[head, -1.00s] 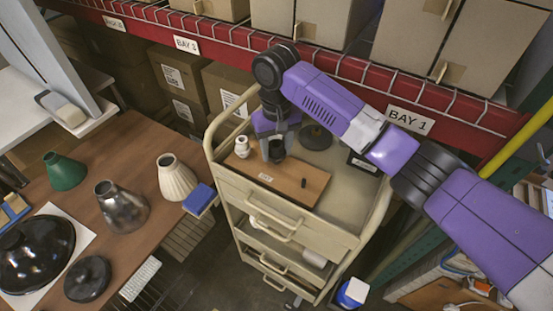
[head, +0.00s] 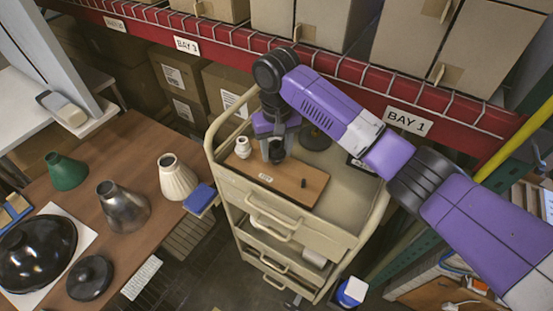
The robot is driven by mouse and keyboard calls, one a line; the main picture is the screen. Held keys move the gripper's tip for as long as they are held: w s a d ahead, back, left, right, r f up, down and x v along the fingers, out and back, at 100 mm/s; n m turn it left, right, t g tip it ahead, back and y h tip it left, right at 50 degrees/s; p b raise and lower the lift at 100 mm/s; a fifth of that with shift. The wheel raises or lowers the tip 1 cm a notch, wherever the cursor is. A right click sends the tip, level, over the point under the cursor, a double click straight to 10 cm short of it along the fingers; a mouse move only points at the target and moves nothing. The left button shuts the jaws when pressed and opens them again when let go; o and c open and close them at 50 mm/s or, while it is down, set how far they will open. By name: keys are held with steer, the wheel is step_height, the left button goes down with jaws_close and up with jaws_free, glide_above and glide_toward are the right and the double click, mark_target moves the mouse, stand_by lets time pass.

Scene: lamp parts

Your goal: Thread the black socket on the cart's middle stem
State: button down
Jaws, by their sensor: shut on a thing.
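The black socket (head: 278,155) is between the fingers of my gripper (head: 273,149), which is shut on it. Both are over the brown wooden board (head: 285,188) on top of the beige cart (head: 345,205). The middle stem cannot be made out; the gripper and socket cover that part of the board. I cannot tell whether the socket touches a stem. A white socket-like piece (head: 243,147) stands upright at the board's left end. A small black piece (head: 303,183) is near its right front.
A round dark base (head: 315,137) sits behind my gripper on the cart. A red shelf beam (head: 330,80) with boxes runs close behind. The brown table (head: 140,250) at left holds a green shade (head: 66,172), metal shade (head: 122,207) and cream shade (head: 177,178).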

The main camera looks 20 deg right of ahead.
steer(key=shift+s+a+f+m, duration=0.1)
steer(key=shift+f+m, duration=0.1)
steer(key=shift+m, duration=0.4)
steer(key=shift+s+f+m, duration=0.1)
steer(key=shift+f+m, duration=0.05)
steer(key=shift+m, duration=0.45)
steer(key=m, duration=0.3)
steer(key=shift+m, duration=0.4)
steer(key=shift+m, duration=0.9)
steer(key=m, duration=0.5)
steer(key=m, duration=0.3)
steer(key=shift+f+m, duration=0.1)
steer(key=shift+m, duration=0.3)
steer(key=m, duration=0.3)
